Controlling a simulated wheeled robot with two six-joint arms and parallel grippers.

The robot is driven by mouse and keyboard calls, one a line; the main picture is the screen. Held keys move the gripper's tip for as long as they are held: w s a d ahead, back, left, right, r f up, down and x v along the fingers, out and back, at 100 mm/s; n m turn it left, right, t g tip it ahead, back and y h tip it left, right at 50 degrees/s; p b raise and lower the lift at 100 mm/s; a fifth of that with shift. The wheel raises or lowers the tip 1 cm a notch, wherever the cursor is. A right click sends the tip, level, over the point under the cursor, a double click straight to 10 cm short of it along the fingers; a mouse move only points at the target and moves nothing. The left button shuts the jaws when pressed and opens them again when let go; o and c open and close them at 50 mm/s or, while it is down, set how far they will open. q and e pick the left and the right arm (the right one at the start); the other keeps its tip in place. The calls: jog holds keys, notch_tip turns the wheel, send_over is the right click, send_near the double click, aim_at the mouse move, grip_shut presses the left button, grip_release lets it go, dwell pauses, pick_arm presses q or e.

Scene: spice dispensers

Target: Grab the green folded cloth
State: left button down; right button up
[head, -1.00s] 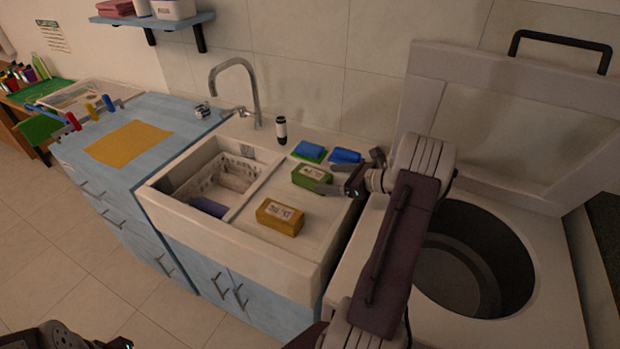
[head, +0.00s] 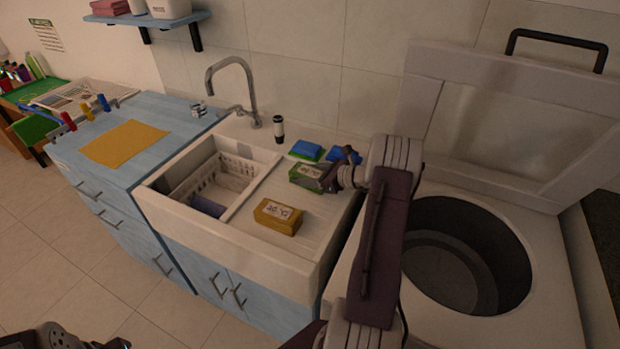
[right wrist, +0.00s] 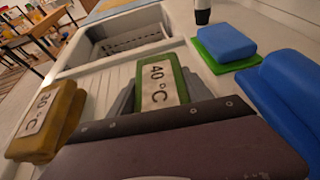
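The green folded cloth (head: 304,174) lies on the sink's drainboard, with a white label. In the right wrist view this green cloth (right wrist: 176,77) shows its "40 °C" label between the grey fingers. My right gripper (head: 326,180) is at the cloth's right end and covers part of it. In the right wrist view, my right gripper (right wrist: 160,98) has a finger on each side of the cloth, very close to it. Whether they press on it I cannot tell. Only a dark part of my left arm shows at the bottom left edge; its fingers are cut off.
A yellow folded cloth (head: 278,216) labelled "30 °C" lies in front. A blue sponge on green (head: 306,150) and a blue cloth (head: 345,154) lie behind. A dark bottle (head: 279,129) stands by the faucet (head: 250,85). A basket (head: 222,180) sits in the basin. An open-lidded tub (head: 470,255) is right.

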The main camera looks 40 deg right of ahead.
aim_at(310, 171)
jog(key=shift+c, duration=0.4)
notch_tip(310, 171, up, 5)
jog(key=shift+s+d+f, duration=0.15)
jog(key=shift+f, duration=0.05)
jog(key=r+p+v, duration=0.1)
jog(key=v, duration=1.1)
jog(key=shift+d+r, duration=0.4)
